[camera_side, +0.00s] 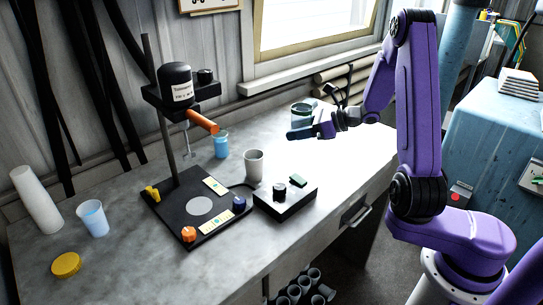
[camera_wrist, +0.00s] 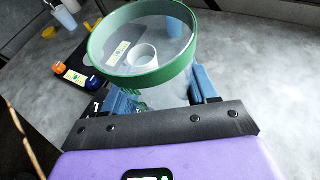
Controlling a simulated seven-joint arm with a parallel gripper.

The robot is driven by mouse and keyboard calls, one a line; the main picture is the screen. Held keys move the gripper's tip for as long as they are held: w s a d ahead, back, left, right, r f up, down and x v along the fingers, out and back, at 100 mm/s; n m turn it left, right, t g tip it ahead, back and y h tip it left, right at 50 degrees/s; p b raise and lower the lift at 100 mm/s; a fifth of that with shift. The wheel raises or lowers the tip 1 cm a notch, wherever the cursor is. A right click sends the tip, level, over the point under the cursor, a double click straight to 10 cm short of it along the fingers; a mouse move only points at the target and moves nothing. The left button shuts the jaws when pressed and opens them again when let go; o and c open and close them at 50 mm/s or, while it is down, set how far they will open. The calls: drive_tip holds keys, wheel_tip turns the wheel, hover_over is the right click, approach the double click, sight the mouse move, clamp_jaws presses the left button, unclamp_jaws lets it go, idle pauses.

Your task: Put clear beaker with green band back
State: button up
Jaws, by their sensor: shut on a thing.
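The clear beaker with green band (camera_side: 302,110) is at the back right of the bench in the side view. In the wrist view its wide green band (camera_wrist: 137,78) circles the open mouth, which faces the camera. My gripper (camera_side: 301,132) is shut on this beaker, with blue fingers on either side of its wall. The fingers also show in the wrist view (camera_wrist: 160,97). The beaker looks empty. I cannot tell whether its base touches the bench. The disperser (camera_side: 176,86) stands to the left on a black base plate (camera_side: 168,212) with a bare grey disc.
A white mug (camera_side: 253,165) and a beaker of blue liquid (camera_side: 221,146) stand between disperser and gripper. A black control box (camera_side: 285,203) is in front. A blue-filled cup (camera_side: 92,218), stacked white cups (camera_side: 37,200) and a yellow lid (camera_side: 66,265) are left. The bench's right is clear.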

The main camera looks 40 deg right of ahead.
drive_tip(key=w+d+f, duration=0.1)
drive_tip(key=w+f, duration=0.3)
drive_tip(key=w, duration=0.5)
hover_over(270, 156)
wheel_tip(270, 156, down, 5)
drive_tip(key=shift+s+d+f, duration=0.1)
drive_tip(key=shift+s+f, duration=0.05)
drive_tip(key=shift+f, duration=0.3)
drive_tip(key=shift+w+f, duration=0.15)
drive_tip(key=shift+f, duration=0.65)
drive_tip(key=shift+w+f, duration=0.1)
drive_tip(key=shift+f, duration=0.65)
drive_tip(key=shift+f, duration=0.15)
drive_tip(key=o, duration=1.1)
drive_tip(key=shift+o, duration=0.2)
